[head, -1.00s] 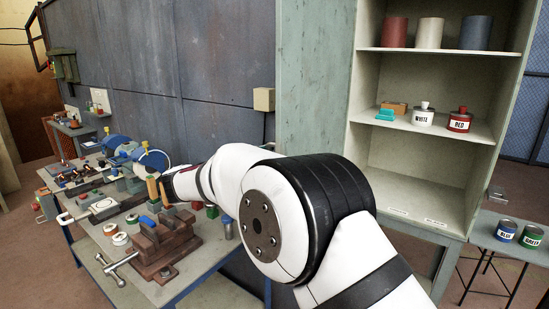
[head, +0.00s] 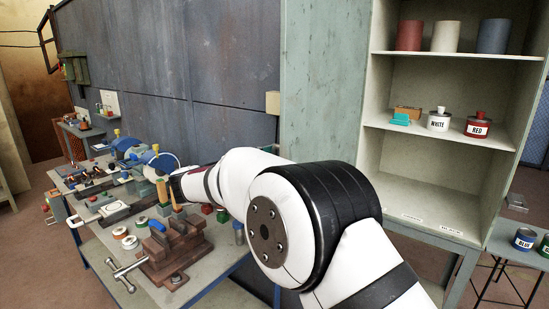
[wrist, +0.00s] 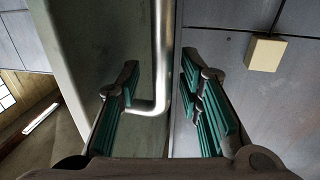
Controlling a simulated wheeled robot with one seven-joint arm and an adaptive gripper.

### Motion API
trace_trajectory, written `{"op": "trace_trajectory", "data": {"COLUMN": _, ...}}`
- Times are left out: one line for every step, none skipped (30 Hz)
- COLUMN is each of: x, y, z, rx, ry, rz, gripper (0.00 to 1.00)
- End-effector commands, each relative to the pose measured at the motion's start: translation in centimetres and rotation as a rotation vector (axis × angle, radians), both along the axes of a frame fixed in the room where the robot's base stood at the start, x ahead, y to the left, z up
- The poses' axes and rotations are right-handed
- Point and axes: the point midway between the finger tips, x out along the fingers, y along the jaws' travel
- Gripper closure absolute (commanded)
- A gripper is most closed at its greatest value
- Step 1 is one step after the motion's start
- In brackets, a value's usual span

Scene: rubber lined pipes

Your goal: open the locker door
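The locker (head: 452,222) stands right of centre in the head view, and its shelves show. A tall pale green panel (head: 322,85), which looks like its door, stands at its left, between the shelves and the grey wall. In the wrist view a pale green surface (wrist: 95,50) carries a bent metal bar handle (wrist: 161,45). My gripper (wrist: 160,76) is open, with green-padded fingers on either side of the handle. I cannot tell whether a pad touches it. In the head view my arm hides the handle, and my fingers cannot be made out.
A workbench (head: 205,262) with a brown vise (head: 172,250) and several tools stands at the left, close to my arm. A small yellowish box (wrist: 264,53) is on the grey wall. Cans stand on the shelves, and a small table (head: 510,245) is at the right.

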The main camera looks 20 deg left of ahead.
Motion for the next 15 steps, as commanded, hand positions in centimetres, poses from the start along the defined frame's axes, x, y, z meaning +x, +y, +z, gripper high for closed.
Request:
{"op": "trace_trajectory", "data": {"x": 0.0, "y": 0.0, "z": 0.0, "rx": 0.0, "ry": 0.0, "rz": 0.0, "gripper": 0.67}}
{"op": "trace_trajectory", "data": {"x": 0.0, "y": 0.0, "z": 0.0, "rx": 0.0, "ry": 0.0, "rz": 0.0, "gripper": 0.67}}
{"op": "trace_trajectory", "data": {"x": 0.0, "y": 0.0, "z": 0.0, "rx": 0.0, "ry": 0.0, "rz": 0.0, "gripper": 0.67}}
{"op": "trace_trajectory", "data": {"x": 0.0, "y": 0.0, "z": 0.0, "rx": 0.0, "ry": 0.0, "rz": 0.001, "gripper": 0.67}}
{"op": "trace_trajectory", "data": {"x": -0.1, "y": 0.1, "z": 0.0, "rx": 0.0, "ry": 0.001, "rz": 0.001, "gripper": 0.67}}
{"op": "trace_trajectory", "data": {"x": -0.2, "y": 0.1, "z": -0.1, "rx": 0.0, "ry": 0.001, "rz": 0.001, "gripper": 0.67}}
{"op": "trace_trajectory", "data": {"x": -0.3, "y": 0.2, "z": -0.1, "rx": -0.001, "ry": 0.001, "rz": 0.001, "gripper": 0.67}}
{"op": "trace_trajectory", "data": {"x": -0.5, "y": 0.3, "z": -0.1, "rx": -0.001, "ry": 0.001, "rz": 0.002, "gripper": 0.67}}
{"op": "trace_trajectory", "data": {"x": -0.8, "y": 0.4, "z": -0.1, "rx": -0.001, "ry": 0.001, "rz": 0.002, "gripper": 0.67}}
{"op": "trace_trajectory", "data": {"x": -1.1, "y": 0.6, "z": -0.1, "rx": -0.001, "ry": 0.001, "rz": 0.002, "gripper": 0.67}}
{"op": "trace_trajectory", "data": {"x": -1.5, "y": 0.7, "z": -0.1, "rx": -0.001, "ry": 0.001, "rz": 0.003, "gripper": 0.67}}
{"op": "trace_trajectory", "data": {"x": -2.1, "y": 1.1, "z": -0.1, "rx": -0.001, "ry": 0.001, "rz": 0.004, "gripper": 0.67}}
{"op": "trace_trajectory", "data": {"x": -2.7, "y": 1.3, "z": -0.1, "rx": 0.0, "ry": 0.001, "rz": 0.005, "gripper": 0.67}}
{"op": "trace_trajectory", "data": {"x": -3.2, "y": 1.5, "z": -0.1, "rx": 0.0, "ry": 0.001, "rz": 0.004, "gripper": 0.67}}
{"op": "trace_trajectory", "data": {"x": -4.0, "y": 1.8, "z": -0.1, "rx": 0.001, "ry": 0.002, "rz": 0.004, "gripper": 0.67}}
